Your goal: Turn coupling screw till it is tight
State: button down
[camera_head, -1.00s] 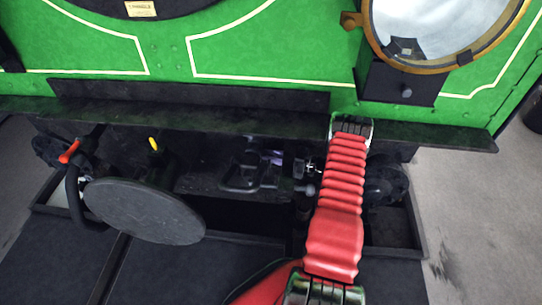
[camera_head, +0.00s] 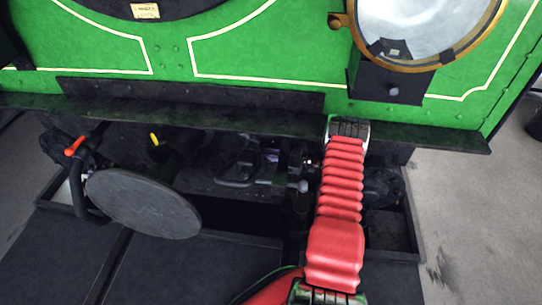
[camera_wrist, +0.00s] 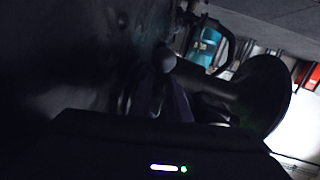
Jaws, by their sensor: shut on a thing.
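The coupling screw (camera_head: 272,183) hangs under the black beam of the green tram, with a dark loop (camera_head: 232,180) at its left. A grey ball-ended handle (camera_head: 302,187) shows at its right, just left of my red arm. In the wrist view the ball (camera_wrist: 165,57) stands near the upper middle, with a dark bar below it. My gripper (camera_head: 290,163) is shut on the coupling screw in the shadow under the beam; its fingertips are mostly hidden and dark. How tight the screw is cannot be told.
A round dark buffer (camera_head: 143,204) sticks out at the left, beside a hose with a red handle (camera_head: 75,146) and a yellow lever (camera_head: 154,139). The black beam (camera_head: 220,118) runs close above. A large lamp (camera_head: 415,25) is at the upper right.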

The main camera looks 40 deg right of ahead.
jog(key=c, duration=1.7)
grip_release()
jog(key=shift+o, duration=0.2)
jog(key=v, duration=1.4)
jog(key=shift+a, duration=0.1)
jog(key=shift+c, duration=0.5)
